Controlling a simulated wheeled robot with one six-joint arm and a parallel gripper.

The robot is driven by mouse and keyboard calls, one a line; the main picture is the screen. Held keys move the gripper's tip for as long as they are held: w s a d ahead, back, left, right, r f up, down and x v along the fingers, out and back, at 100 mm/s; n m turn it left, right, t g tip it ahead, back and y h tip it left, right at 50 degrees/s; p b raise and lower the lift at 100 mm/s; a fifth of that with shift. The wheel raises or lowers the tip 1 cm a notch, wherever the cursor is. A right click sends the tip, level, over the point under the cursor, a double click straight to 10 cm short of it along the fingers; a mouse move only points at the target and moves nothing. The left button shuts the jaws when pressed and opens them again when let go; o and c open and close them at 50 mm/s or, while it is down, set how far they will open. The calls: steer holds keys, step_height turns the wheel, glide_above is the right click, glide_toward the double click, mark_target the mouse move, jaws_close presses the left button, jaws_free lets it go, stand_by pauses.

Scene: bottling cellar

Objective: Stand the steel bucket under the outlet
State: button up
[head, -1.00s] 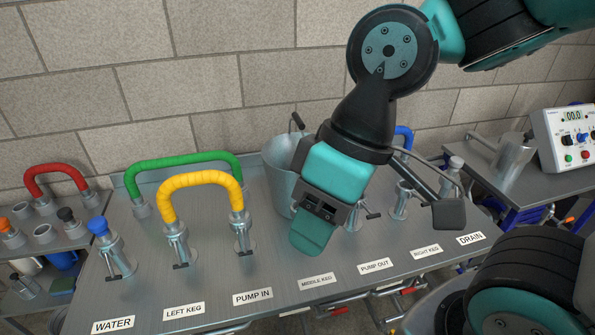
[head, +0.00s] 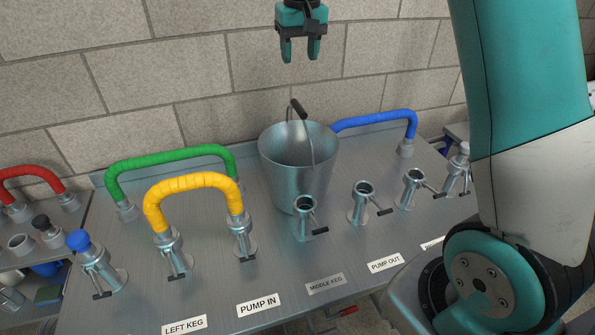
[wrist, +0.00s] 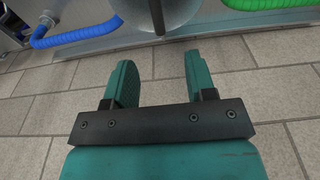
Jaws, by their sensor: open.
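The steel bucket (head: 295,185) stands upright on the steel bench (head: 215,300), behind the middle keg port (head: 304,215). Its wire handle is raised, with a dark grip (head: 298,108) at the top. It looks empty as far as I see inside. My gripper (head: 300,55) is above the bucket in the head view, fingers pointing down, open and empty, clear of the handle. In the wrist view my gripper (wrist: 158,75) has its fingers apart, and part of the bucket (wrist: 160,12) shows at the top edge. I cannot tell which fitting is the outlet.
A yellow hose (head: 192,184) and green hose (head: 170,158) arch left of the bucket; a blue hose (head: 375,122) arches right. Several ports with levers line the bench, including pump out (head: 362,200). A brick wall (head: 180,60) stands behind. My arm covers the right side.

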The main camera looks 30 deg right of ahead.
mark_target(298, 105)
steer(key=f+p, duration=0.1)
steer(key=f, duration=0.3)
steer(key=w+f+p, duration=0.1)
steer(key=f, duration=0.2)
steer(key=f+p, duration=0.1)
steer(key=f, duration=0.3)
steer(key=shift+w+d+f, duration=0.3)
steer(key=shift+w, duration=0.05)
steer(key=f+p, duration=0.2)
steer(key=f, duration=0.1)
steer(key=f+p, duration=0.1)
steer(key=f, duration=0.1)
steer(key=shift+w+d+f, duration=0.2)
steer(key=shift+w+f, duration=0.05)
steer(key=shift+c, duration=0.5)
jaws_close()
